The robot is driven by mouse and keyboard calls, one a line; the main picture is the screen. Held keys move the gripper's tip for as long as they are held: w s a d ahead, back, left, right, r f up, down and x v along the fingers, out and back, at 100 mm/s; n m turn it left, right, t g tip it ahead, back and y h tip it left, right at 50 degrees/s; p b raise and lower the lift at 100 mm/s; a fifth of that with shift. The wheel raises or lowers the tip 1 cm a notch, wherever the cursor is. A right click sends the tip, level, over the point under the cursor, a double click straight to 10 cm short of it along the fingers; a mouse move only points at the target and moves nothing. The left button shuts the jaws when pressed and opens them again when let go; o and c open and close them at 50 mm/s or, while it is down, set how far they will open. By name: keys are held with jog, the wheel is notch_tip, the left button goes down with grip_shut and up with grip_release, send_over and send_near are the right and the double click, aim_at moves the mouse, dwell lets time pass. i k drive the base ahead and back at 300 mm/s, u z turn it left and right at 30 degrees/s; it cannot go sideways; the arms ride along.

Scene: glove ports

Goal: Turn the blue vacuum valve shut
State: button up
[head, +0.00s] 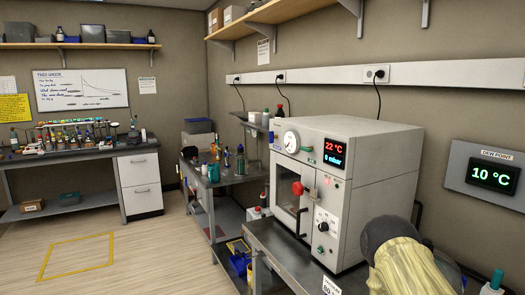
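A pale grey vacuum oven (385,165) stands on a dark bench to the right of centre. Its display (333,152) reads 22 °C in red and 0 mbar in blue. A round white gauge (291,142), a red knob (297,188), a dial (323,227) and a small teal knob (321,250) are on its front. A small green part sits beside the gauge. I cannot pick out a clearly blue valve, nor tell whether a valve is open or shut. My gripper is not visible.
A dark rounded form with a wrinkled pale yellow cover (408,265) fills the lower right, in front of the oven's right side; I cannot tell what it is. A side bench (228,180) holds bottles. A yellow floor outline (76,257) marks open floor at left.

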aim_at(271, 136)
jog(key=z, duration=0.2)
jog(key=k, duration=0.4)
jog(key=u, duration=1.4)
jog(key=i, duration=2.2)
jog(key=z, duration=0.95)
